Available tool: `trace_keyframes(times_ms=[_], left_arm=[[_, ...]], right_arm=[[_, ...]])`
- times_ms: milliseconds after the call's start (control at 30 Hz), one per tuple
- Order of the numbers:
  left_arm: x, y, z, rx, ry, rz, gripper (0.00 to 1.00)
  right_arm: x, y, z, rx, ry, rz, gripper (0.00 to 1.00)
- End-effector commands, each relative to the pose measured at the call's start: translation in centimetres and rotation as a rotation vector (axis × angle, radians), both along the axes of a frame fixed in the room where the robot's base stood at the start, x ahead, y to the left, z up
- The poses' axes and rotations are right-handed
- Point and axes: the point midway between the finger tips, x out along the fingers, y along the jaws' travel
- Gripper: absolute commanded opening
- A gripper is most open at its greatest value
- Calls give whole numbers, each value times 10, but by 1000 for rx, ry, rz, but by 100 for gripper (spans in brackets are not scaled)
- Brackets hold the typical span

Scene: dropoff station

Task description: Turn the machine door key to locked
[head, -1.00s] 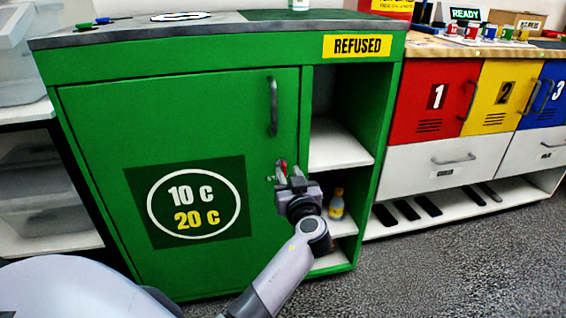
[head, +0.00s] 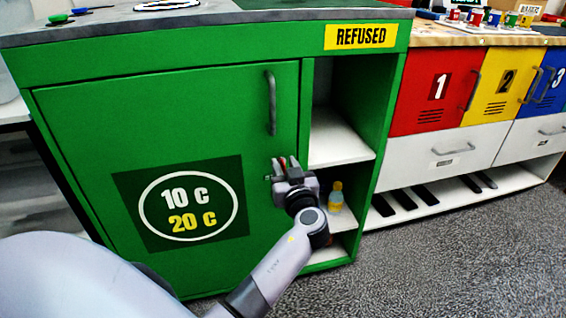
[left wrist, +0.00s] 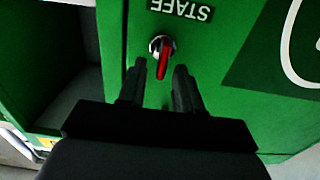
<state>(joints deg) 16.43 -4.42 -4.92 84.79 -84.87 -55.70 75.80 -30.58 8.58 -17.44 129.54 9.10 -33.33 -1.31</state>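The green machine door (head: 90,130) is closed, with a grey handle (head: 271,103) near its right edge. The red door key (left wrist: 164,60) sits in a round silver lock below an upside-down "STAFF" label (left wrist: 181,9) in the left wrist view. My left gripper (left wrist: 159,70) is open, its two dark fingers on either side of the key's red handle, with visible gaps. In the head view my left gripper (head: 283,167) is at the door's right edge and hides most of the lock. My right gripper is not in view.
Open shelves (head: 338,140) right of the door hold a small bottle with a yellowish lower part (head: 336,197). A "REFUSED" sign (head: 360,37) is above them. Red, yellow and blue numbered lockers stand farther right. Grey floor (head: 440,260) is clear in front.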

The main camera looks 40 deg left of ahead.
Motion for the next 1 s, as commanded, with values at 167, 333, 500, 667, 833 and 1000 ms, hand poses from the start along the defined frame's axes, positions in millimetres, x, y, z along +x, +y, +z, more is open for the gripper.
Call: trace_keyframes(times_ms=[167, 333, 500, 667, 833, 1000], left_arm=[[0, -1, 0, -1, 1, 0, 34], [0, -1, 0, 0, 0, 0, 34], [0, -1, 0, 1, 1, 0, 0], [0, -1, 0, 1, 1, 0, 0], [0, -1, 0, 11, 12, 0, 0], [1, -1, 0, 49, 54, 0, 0]], right_arm=[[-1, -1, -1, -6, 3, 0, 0], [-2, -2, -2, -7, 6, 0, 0], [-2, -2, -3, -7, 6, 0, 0], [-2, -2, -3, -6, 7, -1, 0], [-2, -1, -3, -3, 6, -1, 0], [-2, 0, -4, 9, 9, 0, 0]])
